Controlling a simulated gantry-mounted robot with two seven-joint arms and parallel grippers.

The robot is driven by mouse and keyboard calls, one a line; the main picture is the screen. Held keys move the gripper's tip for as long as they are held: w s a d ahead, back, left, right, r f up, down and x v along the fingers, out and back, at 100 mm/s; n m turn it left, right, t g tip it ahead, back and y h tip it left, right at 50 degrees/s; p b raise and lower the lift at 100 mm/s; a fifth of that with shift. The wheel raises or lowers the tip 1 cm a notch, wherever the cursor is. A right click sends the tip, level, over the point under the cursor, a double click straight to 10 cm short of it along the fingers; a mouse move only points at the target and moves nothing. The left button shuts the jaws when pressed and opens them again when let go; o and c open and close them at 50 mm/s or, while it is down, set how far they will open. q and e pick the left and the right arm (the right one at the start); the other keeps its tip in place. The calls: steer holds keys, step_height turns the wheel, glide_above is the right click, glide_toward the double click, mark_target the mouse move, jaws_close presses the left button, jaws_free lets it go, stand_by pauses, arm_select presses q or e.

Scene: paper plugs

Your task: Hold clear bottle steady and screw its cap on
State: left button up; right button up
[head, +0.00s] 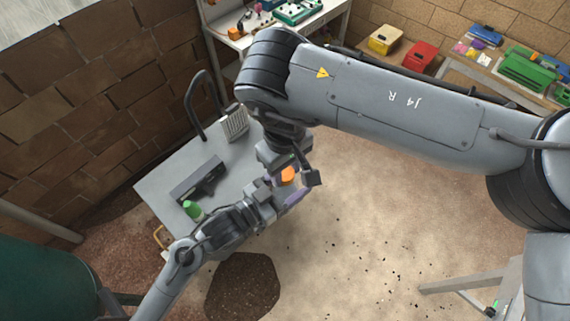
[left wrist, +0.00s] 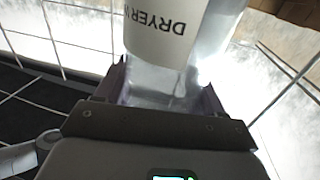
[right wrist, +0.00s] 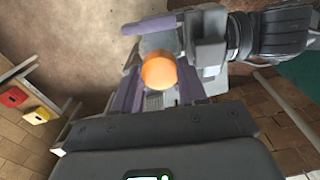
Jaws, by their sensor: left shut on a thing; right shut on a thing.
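The clear bottle (left wrist: 165,85) fills the top of the left wrist view, with a white label (left wrist: 165,40) reading "DRYER". My left gripper (left wrist: 168,98) is shut on it, one purple finger on each side. The orange cap (right wrist: 158,72) shows between the fingers of my right gripper (right wrist: 155,88), which is shut on it. The cap also shows in the head view (head: 288,174), beside my left gripper (head: 280,196) and partly covered by my right gripper (head: 294,173). The bottle is mostly hidden in the head view. I cannot tell how the cap sits on its neck.
A grey table (head: 160,187) under my arms holds a green-capped item (head: 193,210) and a dark block (head: 200,181). A white shelf (head: 335,10) and a side bench (head: 480,75) with coloured bins stand at the back. A dark green drum (head: 40,280) is at lower left.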

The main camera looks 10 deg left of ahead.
steer(key=shift+f, duration=0.1)
steer(key=m, duration=0.9)
steer(key=shift+m, duration=0.4)
steer(key=o, duration=1)
